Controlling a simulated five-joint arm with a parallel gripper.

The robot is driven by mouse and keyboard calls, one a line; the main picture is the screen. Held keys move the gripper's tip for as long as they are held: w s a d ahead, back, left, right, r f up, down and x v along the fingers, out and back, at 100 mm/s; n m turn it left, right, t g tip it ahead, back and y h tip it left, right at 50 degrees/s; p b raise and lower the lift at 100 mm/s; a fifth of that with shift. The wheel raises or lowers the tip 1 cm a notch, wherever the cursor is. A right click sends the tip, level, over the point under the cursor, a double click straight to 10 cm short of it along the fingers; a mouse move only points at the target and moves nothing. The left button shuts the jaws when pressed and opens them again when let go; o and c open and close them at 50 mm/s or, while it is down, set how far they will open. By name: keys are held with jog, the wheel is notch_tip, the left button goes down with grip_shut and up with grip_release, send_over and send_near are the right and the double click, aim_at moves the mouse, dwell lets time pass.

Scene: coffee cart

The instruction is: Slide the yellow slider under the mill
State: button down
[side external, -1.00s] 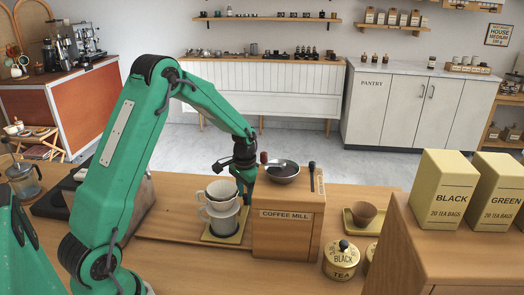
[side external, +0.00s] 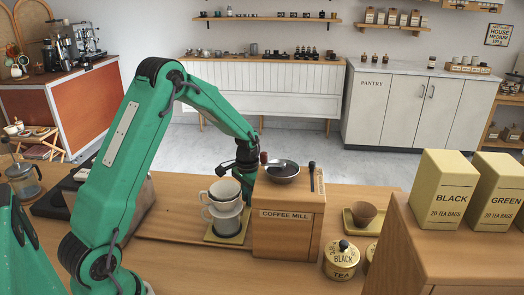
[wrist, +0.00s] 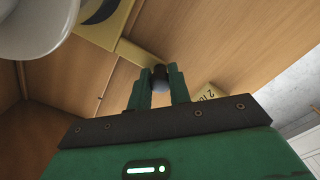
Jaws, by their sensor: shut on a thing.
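The yellow slider (side external: 234,239) is a flat tray on the wooden counter, just left of the coffee mill (side external: 288,218). In the wrist view the slider's yellow bar (wrist: 140,54) runs to a dark round knob (wrist: 159,72). My gripper (wrist: 158,88) is shut on that knob. In the side view its fingertips are hidden behind the dripper and the mill. The mill is a wooden box with a dark bowl on top.
A tea tin (side external: 341,262) stands right of the mill, with a small brown cup (side external: 363,214) on a yellow tray behind it. Tea boxes (side external: 447,190) stand on a wooden block at right.

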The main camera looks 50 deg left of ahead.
jog(key=w+d, duration=0.5)
jog(key=shift+w+d, duration=0.1)
jog(key=shift+w, duration=0.05)
jog(key=c, duration=1.3)
grip_release()
